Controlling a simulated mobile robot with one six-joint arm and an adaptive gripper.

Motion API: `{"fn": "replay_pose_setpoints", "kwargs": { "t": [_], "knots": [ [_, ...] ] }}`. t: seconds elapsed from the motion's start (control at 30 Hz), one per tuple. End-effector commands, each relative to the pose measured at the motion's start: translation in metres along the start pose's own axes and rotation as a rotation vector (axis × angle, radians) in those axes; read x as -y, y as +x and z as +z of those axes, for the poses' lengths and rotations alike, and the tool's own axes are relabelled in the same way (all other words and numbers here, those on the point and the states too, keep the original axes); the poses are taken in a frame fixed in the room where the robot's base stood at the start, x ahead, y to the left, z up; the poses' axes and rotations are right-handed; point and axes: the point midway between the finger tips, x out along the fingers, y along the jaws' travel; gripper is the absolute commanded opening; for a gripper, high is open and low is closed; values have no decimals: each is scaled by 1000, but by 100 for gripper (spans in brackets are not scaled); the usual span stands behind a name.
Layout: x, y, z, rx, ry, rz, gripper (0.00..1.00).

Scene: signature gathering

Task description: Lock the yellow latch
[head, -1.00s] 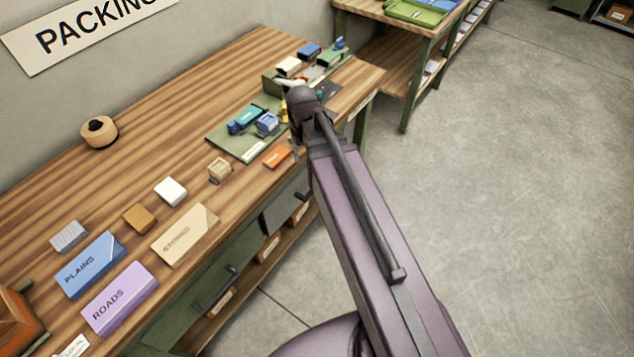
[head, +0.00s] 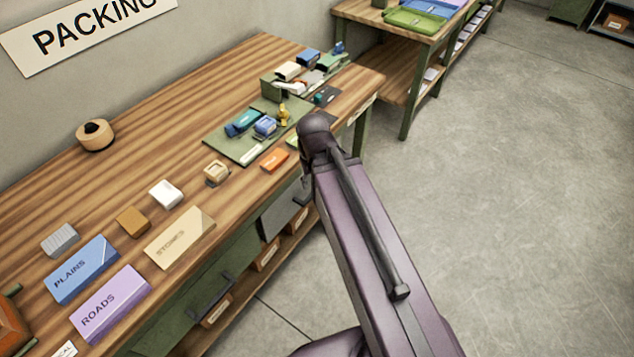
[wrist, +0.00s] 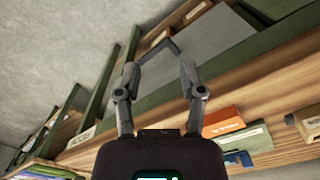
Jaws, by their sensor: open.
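A small yellow piece (head: 284,115), which looks like the yellow latch, stands at the right edge of a green board (head: 236,143) in the head view. It is too small to tell its position. I cannot make it out in the wrist view. My gripper (wrist: 158,66) is open and empty in the wrist view, its two fingers apart in front of the bench's front side. A dark handle-like bar shows beyond the fingertips. In the head view my own arm mostly hides the gripper, which is off the bench's front edge, to the lower right of the yellow piece.
An orange block (head: 274,159) lies near the bench's front edge, also in the wrist view (wrist: 223,120). Teal and blue devices (head: 242,123) sit on the green board. Labelled blocks, including a purple one (head: 110,304), line the bench front. Drawer handles (head: 210,296) stick out below.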

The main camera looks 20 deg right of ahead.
Motion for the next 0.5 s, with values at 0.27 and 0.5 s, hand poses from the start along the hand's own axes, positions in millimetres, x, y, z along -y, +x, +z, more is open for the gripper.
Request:
{"fn": "replay_pose_setpoints", "kwargs": {
  "t": [0.27, 0.5],
  "knots": [
    [0, 0, 0, 0, -1, 0, 57],
    [0, -9, -13, 0, -47, 0, 94]
  ]
}}
